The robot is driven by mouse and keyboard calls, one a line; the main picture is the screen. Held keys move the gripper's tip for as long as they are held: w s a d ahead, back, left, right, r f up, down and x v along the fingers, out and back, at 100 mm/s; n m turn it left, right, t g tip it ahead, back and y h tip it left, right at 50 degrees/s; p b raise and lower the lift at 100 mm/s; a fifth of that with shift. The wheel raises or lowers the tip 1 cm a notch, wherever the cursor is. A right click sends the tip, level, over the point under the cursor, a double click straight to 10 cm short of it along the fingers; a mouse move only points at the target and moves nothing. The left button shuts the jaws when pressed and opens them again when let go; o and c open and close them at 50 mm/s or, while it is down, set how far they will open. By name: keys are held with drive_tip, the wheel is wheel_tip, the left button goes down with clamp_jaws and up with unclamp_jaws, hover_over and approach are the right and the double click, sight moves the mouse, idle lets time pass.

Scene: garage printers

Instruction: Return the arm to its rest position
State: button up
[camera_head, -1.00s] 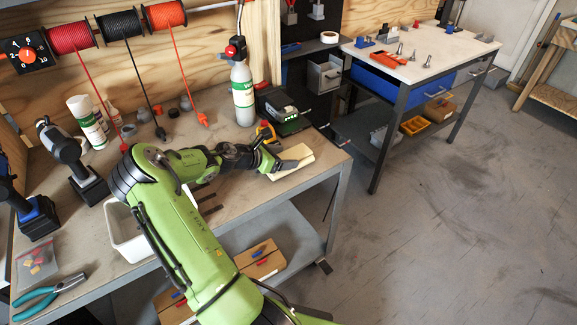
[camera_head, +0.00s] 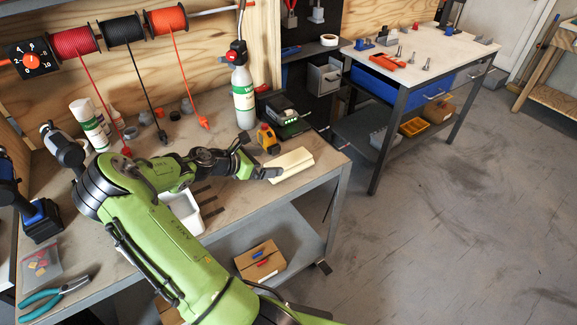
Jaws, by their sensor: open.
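My green arm reaches over the workbench (camera_head: 330,164) from the bottom of the picture, its wrist extended to the right. My gripper (camera_head: 275,173) is low over the right part of the bench. It is open, with its dark fingers at the left end of a cream-coloured block (camera_head: 293,165). The block lies on the bench top near its right edge. I cannot tell whether a finger touches it.
A white bin (camera_head: 183,212) is beside my forearm. Cordless tools and pliers (camera_head: 52,296) are at left. Floor at right is clear.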

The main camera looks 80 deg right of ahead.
drive_tip(key=p+v, duration=0.1)
drive_tip(key=v, duration=0.7)
drive_tip(key=shift+a+p, duration=0.15)
drive_tip(key=shift+p, duration=0.15)
